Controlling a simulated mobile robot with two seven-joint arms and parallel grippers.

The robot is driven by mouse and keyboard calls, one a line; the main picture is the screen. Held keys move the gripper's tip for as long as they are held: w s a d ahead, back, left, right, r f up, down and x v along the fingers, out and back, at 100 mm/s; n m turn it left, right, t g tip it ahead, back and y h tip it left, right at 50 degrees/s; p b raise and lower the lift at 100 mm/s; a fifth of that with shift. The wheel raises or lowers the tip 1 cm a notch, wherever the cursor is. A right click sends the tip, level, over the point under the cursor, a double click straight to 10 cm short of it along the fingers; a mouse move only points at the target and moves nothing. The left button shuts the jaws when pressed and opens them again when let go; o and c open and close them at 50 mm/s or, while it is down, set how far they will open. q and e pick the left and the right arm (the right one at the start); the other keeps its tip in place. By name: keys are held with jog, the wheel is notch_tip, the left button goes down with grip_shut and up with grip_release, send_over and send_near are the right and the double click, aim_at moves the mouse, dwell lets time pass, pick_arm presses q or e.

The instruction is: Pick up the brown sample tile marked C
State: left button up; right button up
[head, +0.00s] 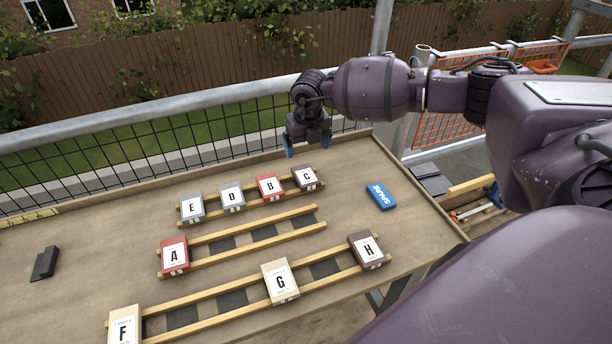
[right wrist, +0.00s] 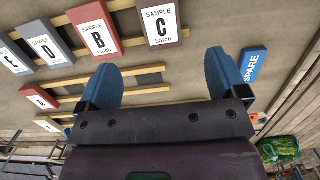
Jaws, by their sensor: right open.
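The brown sample tile marked C (head: 307,178) lies at the right end of the back pair of wooden battens, next to the red tile B (head: 270,186). In the right wrist view tile C (right wrist: 162,24) is at the top, beyond the fingertips. My right gripper (head: 308,147) hangs behind tile C, near the table's back edge, with its blue fingers apart and nothing between them. In the right wrist view the two blue fingers (right wrist: 165,72) are wide open. My left gripper does not show.
Grey tiles E (head: 192,208) and D (head: 231,197) share the back battens. Red A (head: 174,256), cream G (head: 280,281), brown H (head: 367,250) and cream F (head: 124,326) lie nearer. A blue SPARE block (head: 381,196) lies right of C. A railing (head: 190,104) runs behind the table.

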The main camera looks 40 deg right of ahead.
send_over(306, 175)
notch_tip(306, 175, down, 6)
jog(key=shift+s+a+r+b, duration=0.1)
jog(key=shift+b, duration=0.2)
notch_tip(306, 175, down, 5)
jog(key=shift+b, duration=0.3)
jog(key=shift+r, duration=0.1)
jog(key=c, duration=1.1)
jog(key=shift+r, duration=0.15)
